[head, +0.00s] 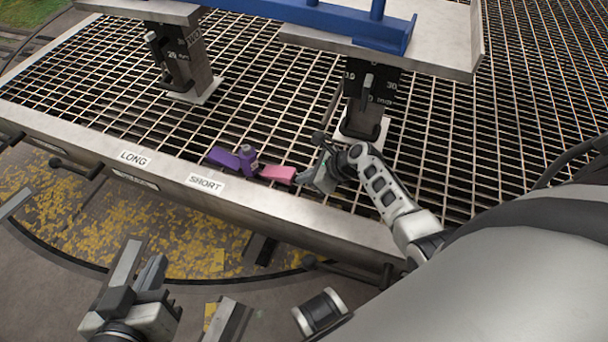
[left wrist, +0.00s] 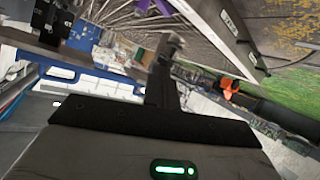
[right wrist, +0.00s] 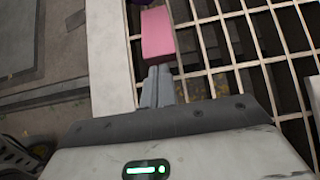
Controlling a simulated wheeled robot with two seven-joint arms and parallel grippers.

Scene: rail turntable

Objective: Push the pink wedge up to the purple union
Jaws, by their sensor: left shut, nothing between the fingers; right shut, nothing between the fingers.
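The pink wedge (head: 278,174) lies on the grating near the front rail. The purple union (head: 248,162) is just left of it, with a flat purple arm (head: 223,157) stretching further left. The wedge's left end is very close to the union; I cannot tell whether they touch. My right gripper (head: 302,179) is shut and empty just right of the wedge. In the right wrist view, its closed fingers (right wrist: 158,84) point at the near end of the pink wedge (right wrist: 158,34). My left gripper (head: 143,256) is shut and empty, away from both, in front of the rail.
The front rail carries LONG (head: 135,159) and SHORT (head: 206,184) labels. Two upright stands (head: 181,62) and (head: 366,104) rise from the grating, the right one close behind my right gripper. A blue beam (head: 300,14) lies above. Open grating lies behind the parts.

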